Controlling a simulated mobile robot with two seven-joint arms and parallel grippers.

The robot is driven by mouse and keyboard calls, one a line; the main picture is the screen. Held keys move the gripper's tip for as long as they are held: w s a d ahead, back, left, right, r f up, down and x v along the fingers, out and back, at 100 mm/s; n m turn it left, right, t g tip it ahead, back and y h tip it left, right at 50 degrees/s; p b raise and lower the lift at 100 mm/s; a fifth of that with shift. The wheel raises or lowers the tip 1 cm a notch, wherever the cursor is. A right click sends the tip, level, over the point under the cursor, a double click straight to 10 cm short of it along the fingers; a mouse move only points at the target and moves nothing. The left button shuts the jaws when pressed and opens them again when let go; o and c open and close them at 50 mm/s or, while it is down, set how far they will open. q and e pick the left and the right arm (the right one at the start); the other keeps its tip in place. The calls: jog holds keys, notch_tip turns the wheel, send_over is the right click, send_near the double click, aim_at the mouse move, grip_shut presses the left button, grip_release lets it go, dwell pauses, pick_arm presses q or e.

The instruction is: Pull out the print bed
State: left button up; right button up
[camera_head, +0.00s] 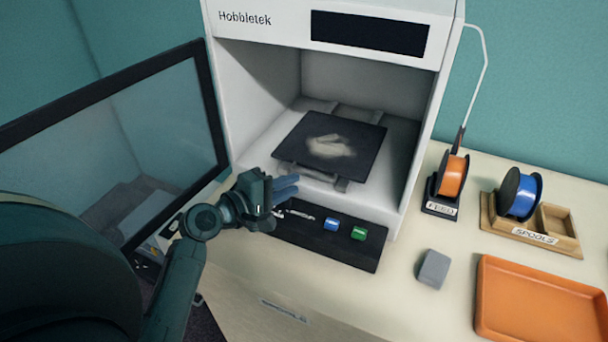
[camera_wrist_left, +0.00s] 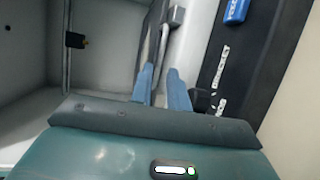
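The print bed (camera_head: 352,146) is a dark square plate inside the white printer (camera_head: 412,195), with a pale smudged patch on top. A grey bar (camera_head: 318,176) runs below its front edge. My left gripper (camera_head: 297,186) is at the printer's front left, its blue fingers pointing right, just short of the bar's left end. A grey bar (camera_wrist_left: 165,38) lies ahead of the tips. My right gripper is not in view.
The printer door (camera_head: 120,140) stands open at the left. A dark panel with a blue button (camera_head: 331,224) and a green button (camera_head: 358,233) lies below the gripper. A grey block (camera_head: 434,269), an orange tray (camera_head: 540,300) and filament spools (camera_head: 521,193) stand at the right.

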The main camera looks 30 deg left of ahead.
pick_arm(q)
jog(key=x, duration=0.5)
jog(key=shift+s, duration=0.1)
grip_shut()
dwell(0.3)
